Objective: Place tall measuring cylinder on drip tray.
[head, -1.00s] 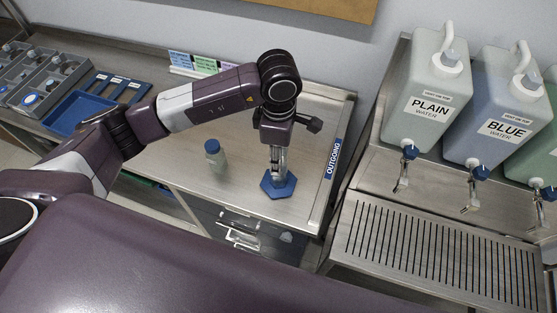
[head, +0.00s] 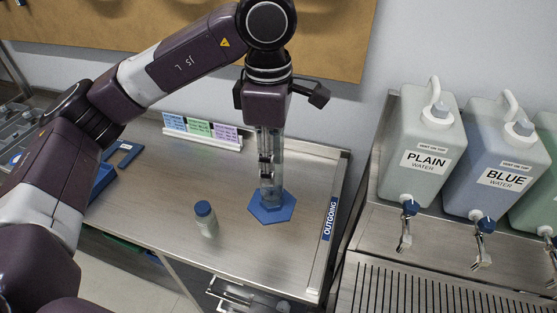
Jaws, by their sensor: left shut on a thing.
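The tall measuring cylinder (head: 271,197) is a clear tube on a blue hexagonal base. It stands upright, on or just above the steel counter beside the OUTGOING label; I cannot tell if the base touches. My left gripper (head: 267,158) points down from above and is shut on the cylinder's tube, hiding its upper part. The drip tray (head: 415,299) is a slatted metal grille at the lower right, below the taps, and is cut off by the picture's edge. My right gripper is not in view.
A small bottle with a blue cap (head: 205,219) stands left of the cylinder. Jugs of plain water (head: 421,155) and blue water (head: 503,160) stand behind the tray with taps overhanging it. A raised counter edge (head: 335,215) lies between cylinder and tray. Coloured cards (head: 200,130) stand behind.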

